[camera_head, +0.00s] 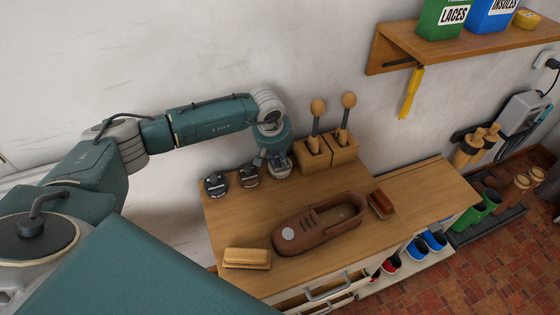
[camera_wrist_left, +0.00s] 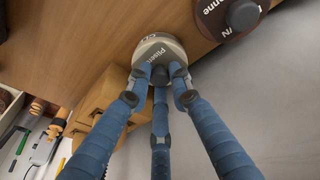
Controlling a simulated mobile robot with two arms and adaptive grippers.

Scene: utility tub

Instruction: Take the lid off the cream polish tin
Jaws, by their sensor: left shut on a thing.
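The cream polish tin (camera_head: 280,173) stands at the back of the wooden bench, right of the brown and black tins. Its pale lid (camera_wrist_left: 157,46) with a dark knob shows in the left wrist view. My left gripper (camera_head: 273,158) is above this tin, with its three blue fingers (camera_wrist_left: 161,76) closed around the lid's knob. The fingers hide much of the knob. I cannot tell any gap between lid and tin. My right gripper is not in view.
A brown tin (camera_head: 248,177) and a black tin (camera_head: 215,186) stand to the left. A wooden block holding two knobbed tools (camera_head: 312,158) is close on the right. A brown shoe (camera_head: 318,225), a brush (camera_head: 247,258) and a dark red brush (camera_head: 381,204) lie in front.

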